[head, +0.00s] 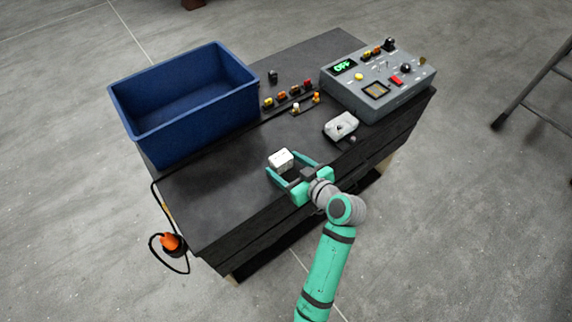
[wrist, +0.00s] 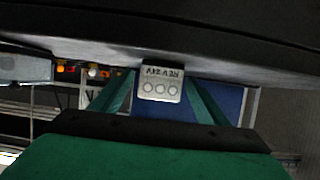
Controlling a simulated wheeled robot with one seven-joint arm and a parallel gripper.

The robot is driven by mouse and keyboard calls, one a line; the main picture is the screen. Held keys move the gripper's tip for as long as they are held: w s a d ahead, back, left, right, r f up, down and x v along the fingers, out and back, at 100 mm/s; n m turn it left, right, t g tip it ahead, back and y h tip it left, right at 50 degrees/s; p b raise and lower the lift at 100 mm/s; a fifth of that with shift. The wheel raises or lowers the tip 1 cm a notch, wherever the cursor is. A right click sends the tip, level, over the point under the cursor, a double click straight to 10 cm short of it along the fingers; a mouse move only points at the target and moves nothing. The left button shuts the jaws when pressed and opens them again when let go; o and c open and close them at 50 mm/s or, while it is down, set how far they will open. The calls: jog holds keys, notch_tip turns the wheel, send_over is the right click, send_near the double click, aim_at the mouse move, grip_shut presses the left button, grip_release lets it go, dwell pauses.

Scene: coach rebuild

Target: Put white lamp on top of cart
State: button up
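The white lamp (head: 280,159) is a small white block on the black top of the cart (head: 215,205), near its front edge. In the wrist view the fingertips (wrist: 161,74) lie close to the lamp's two sides with narrow gaps. Whether the lamp's underside touches the cart is hidden.
A blue bin (head: 185,100) stands at the back left. A grey control box (head: 378,85) stands at the right. A grey-white device (head: 341,126) and a row of coloured buttons (head: 288,94) lie between. An orange plug with a cable (head: 171,243) hangs at the left side.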

jog(key=shift+s+r, duration=0.1)
jog(key=shift+r, duration=0.1)
jog(key=v, duration=1.1)
jog(key=s+a+f+m+t+h, duration=0.1)
jog(key=s+a+f+m+h, duration=0.1)
jog(key=s+f+m+h, duration=0.8)
jog(key=s+a+r+n+t+y, duration=0.1)
jog(key=s+a+r, duration=0.1)
jog(key=s, duration=0.7)
jog(key=s+a+r+n+t+y, duration=0.1)
jog(key=s+a+t, duration=0.1)
jog(key=s, duration=0.8)
jog(key=shift+a+r+n, duration=0.4)
jog(key=shift+a, duration=0.1)
